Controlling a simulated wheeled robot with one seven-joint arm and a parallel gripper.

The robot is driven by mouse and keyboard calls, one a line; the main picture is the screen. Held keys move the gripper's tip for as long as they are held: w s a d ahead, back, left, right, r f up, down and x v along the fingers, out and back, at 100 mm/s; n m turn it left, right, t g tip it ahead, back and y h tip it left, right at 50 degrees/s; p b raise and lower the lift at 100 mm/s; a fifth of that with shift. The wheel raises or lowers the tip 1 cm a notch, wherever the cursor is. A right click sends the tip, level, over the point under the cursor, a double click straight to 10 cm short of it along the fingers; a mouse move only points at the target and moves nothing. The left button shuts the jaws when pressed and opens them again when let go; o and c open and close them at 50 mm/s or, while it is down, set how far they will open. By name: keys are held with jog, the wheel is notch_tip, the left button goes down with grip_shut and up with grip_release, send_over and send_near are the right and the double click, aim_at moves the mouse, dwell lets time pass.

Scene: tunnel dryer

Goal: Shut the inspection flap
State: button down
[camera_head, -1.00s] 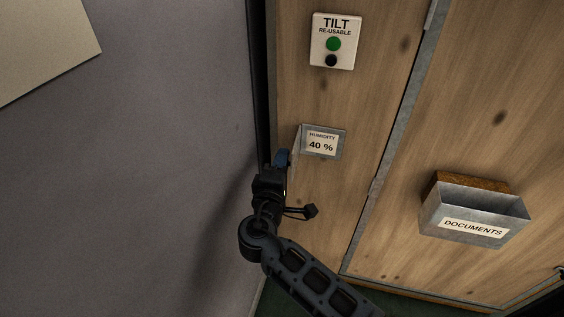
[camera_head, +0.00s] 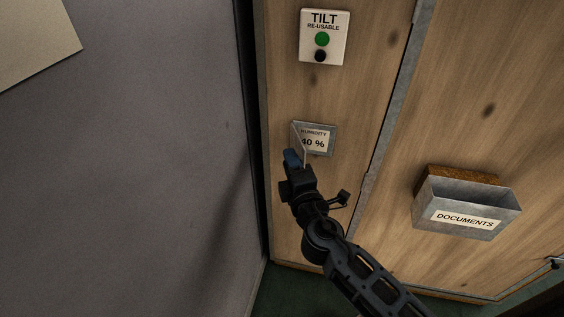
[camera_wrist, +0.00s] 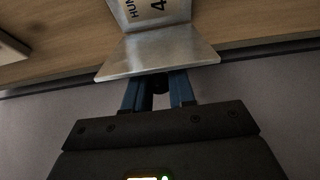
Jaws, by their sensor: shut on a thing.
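The inspection flap (camera_head: 299,140) is a thin, pale metal plate hinged at the left edge of the small grey window frame (camera_head: 328,150) with the "HUMIDITY 40 %" label. The flap stands out from the panel, partly open, and overlaps the left side of the label. My gripper (camera_head: 292,157) is at the flap's lower free edge. The exact grip depth is hidden.
A TILT indicator plate (camera_head: 324,37) is above the window on the wooden panel. A metal DOCUMENTS box (camera_head: 466,207) juts out to the right. A grey wall (camera_head: 130,150) stands close on the left.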

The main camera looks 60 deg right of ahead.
jog(key=shift+s+d+n+t+y+p, duration=0.6)
jog(key=shift+s+d+n+y, duration=0.3)
jog(key=shift+d, duration=0.4)
jog(key=shift+s+d+n+t+y+p, duration=0.7)
jog(key=shift+d+y, duration=0.35)
jog(key=shift+d, duration=0.3)
jog(key=shift+s+d+n+t+y+p, duration=0.5)
jog(key=shift+s+d+y, duration=0.4)
jog(key=shift+d, duration=0.55)
jog(key=c, duration=1)
grip_release()
jog(key=shift+s+f, duration=0.1)
jog(key=shift+s, duration=0.15)
jog(key=shift+n+y, duration=0.3)
jog(key=shift+y, duration=0.05)
jog(key=b+v, duration=0.1)
jog(key=v, duration=0.2)
jog(key=a+b+v, duration=0.1)
jog(key=v, duration=0.3)
jog(key=shift+w+a, duration=0.15)
jog(key=shift+a, duration=0.05)
